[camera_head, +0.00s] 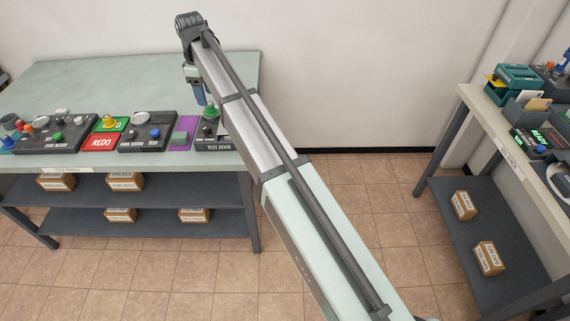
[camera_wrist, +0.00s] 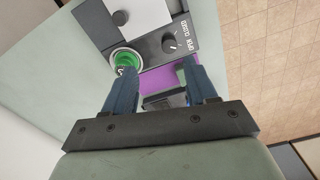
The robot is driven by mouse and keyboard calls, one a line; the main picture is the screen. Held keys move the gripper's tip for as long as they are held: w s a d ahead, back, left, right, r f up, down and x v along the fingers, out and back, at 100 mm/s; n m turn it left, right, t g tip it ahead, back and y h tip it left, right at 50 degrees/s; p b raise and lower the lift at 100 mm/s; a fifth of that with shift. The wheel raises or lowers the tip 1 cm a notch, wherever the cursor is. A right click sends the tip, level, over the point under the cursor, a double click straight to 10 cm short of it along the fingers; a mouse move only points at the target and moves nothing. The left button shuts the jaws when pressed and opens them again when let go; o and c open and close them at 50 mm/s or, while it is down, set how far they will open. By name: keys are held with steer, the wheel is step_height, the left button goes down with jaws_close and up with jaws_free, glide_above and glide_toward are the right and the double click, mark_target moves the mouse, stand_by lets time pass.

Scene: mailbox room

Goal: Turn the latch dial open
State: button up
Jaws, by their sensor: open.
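The latch dial (camera_wrist: 170,44) is a small dark round knob with a pale mark, on a grey panel marked OPEN and CLOSED. I cannot tell which word the mark points at. My gripper (camera_wrist: 158,76) is open and empty, with its blue fingers apart above the purple mat and the dial lying just beyond the fingertips in the wrist view. In the head view my gripper (camera_head: 199,92) hangs over the right end of the bench, above the TEST DOOR box (camera_head: 214,146). The dial cannot be made out there.
A green button (camera_wrist: 125,60) sits beside the left finger. A purple mat (camera_head: 182,134) lies left of the TEST DOOR box. Button panels, including a red REDO plate (camera_head: 101,143), fill the bench front to the left. The back of the bench (camera_head: 130,80) is clear. Another table stands right.

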steer(key=w+d+f+m+t, duration=0.1)
steer(key=d+f+m, duration=0.1)
steer(key=d+f, duration=0.45)
steer(key=w+d+f+m+t, duration=0.15)
steer(key=d+f, duration=0.25)
steer(key=d, duration=0.5)
steer(key=s+d+f+m, duration=0.1)
steer(key=s+d+f, duration=0.1)
steer(key=f, duration=0.4)
steer(key=s+d+f+m+g, duration=0.1)
steer(key=s+d+f, duration=0.2)
steer(key=f, duration=0.3)
steer(key=s+d+f+m+g+h, duration=0.1)
steer(key=s+d+f, duration=0.1)
steer(key=f, duration=0.3)
steer(key=shift+s+d+f, duration=0.2)
steer(key=shift+d+f, duration=0.2)
steer(key=shift+d, duration=0.5)
